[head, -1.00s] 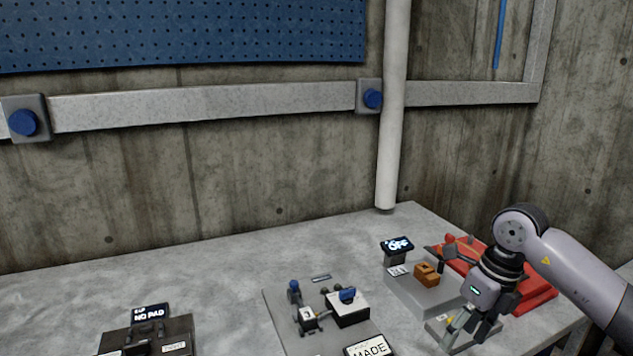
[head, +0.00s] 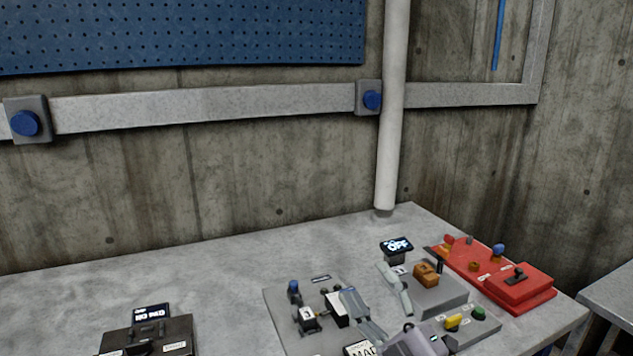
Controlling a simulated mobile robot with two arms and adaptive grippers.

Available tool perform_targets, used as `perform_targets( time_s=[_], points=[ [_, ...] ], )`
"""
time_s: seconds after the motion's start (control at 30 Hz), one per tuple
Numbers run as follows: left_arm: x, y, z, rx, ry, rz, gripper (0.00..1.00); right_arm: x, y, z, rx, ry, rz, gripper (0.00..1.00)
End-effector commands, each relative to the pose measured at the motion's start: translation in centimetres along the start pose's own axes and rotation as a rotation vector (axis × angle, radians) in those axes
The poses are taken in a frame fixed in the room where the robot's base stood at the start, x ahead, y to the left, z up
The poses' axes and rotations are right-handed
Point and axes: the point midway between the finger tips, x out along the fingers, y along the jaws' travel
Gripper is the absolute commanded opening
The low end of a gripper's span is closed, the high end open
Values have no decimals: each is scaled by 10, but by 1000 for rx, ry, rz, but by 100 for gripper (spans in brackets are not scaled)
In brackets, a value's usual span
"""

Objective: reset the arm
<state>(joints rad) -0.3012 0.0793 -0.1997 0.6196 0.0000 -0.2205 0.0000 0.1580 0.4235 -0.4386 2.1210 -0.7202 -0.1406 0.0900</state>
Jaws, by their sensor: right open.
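My right gripper (head: 366,280) is at the bottom centre-right of the head view. Its two grey fingers are spread apart, open and empty, pointing up and to the left over the table. They overlap the grey panel (head: 280,308) with the blue knob and the grey box (head: 440,298) with the orange part. I cannot tell whether the fingers touch anything. Most of my right arm is below the picture's edge. My left gripper is not in view.
A red panel (head: 545,305) stands at the right of the concrete table (head: 200,270). A small display (head: 396,247) reads OFF. A dark unit (head: 170,333) sits at lower left. A white pipe (head: 391,120) rises behind; the table's left and rear are clear.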

Motion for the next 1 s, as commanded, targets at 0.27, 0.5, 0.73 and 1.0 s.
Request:
perform_targets(
  time_s=[0.27,0.5,0.73,1.0],
  points=[
    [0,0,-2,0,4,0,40,-148,-74,119,489,-834,-99,58],
    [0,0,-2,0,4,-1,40,-281,-139,118,730,-1308,-297,58],
    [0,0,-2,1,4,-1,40,-361,-167,86,855,-1562,-457,58],
    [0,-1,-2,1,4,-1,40,-410,-201,75,918,-1712,-574,58]
  ],
)
